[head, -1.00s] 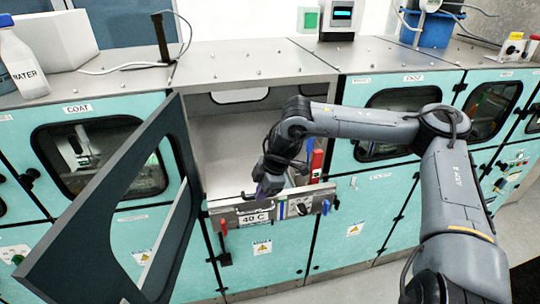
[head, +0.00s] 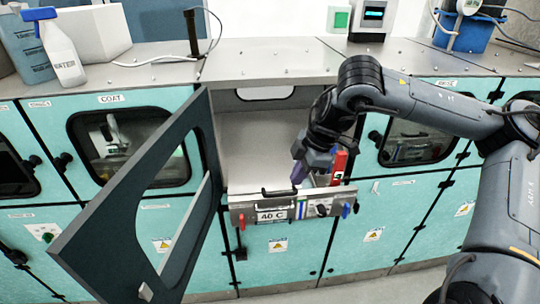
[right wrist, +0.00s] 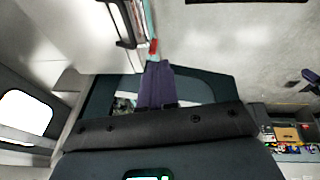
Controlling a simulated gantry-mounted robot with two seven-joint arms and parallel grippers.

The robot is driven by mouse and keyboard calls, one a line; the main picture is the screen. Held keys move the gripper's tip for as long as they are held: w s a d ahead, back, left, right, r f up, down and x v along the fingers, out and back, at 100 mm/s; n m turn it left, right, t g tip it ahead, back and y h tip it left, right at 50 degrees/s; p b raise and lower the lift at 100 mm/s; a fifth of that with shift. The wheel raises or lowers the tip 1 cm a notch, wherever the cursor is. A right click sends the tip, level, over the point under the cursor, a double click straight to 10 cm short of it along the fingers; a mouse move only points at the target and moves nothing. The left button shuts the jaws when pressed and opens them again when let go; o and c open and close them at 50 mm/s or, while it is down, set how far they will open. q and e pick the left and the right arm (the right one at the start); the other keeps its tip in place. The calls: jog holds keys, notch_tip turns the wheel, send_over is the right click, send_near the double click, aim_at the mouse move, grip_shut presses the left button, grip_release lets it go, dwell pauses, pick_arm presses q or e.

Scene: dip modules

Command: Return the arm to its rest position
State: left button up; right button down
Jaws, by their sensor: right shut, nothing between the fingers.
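My right arm (head: 425,100) comes in from the right in the head view. Its gripper (head: 298,176) points down at the mouth of the open module, just above the front panel marked 40 C (head: 290,212). In the right wrist view the purple fingers (right wrist: 156,85) are together with nothing between them. A red upright part (head: 340,165) stands close to the right of the gripper in the head view. My left gripper is not in view.
The module's dark door (head: 150,190) stands swung open to the left. The teal cabinet front (head: 400,225) runs to both sides. A spray bottle (head: 62,55) stands on the metal counter (head: 270,62) at the left. A blue container (head: 462,32) stands at the back right.

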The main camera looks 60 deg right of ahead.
jog(key=s+a+f+n+g+y, duration=0.1)
jog(key=s+a+f+g+y, duration=0.15)
jog(key=a+f, duration=0.8)
jog(key=s+a+f+g+y, duration=0.2)
jog(key=a+f+y, duration=0.2)
jog(key=a+f, duration=0.65)
jog(key=w+a+f+m+t+y, duration=0.1)
jog(key=a+f+m+t+y, duration=0.2)
jog(key=a, duration=0.6)
jog(key=a+f+m+t, duration=0.1)
jog(key=a+f+t, duration=0.3)
jog(key=a, duration=0.5)
jog(key=s+d+f+m+g+h, duration=0.1)
jog(key=s+d+f+m+h, duration=0.1)
jog(key=d+h, duration=0.35)
jog(key=s+d+f+m+g+h, duration=0.1)
jog(key=s+d+m+h, duration=0.2)
jog(key=d+h, duration=0.3)
notch_tip(320, 180, up, 12)
jog(key=d+n+y+p, duration=0.1)
jog(key=p, duration=1.1)
jog(key=shift+p, duration=0.35)
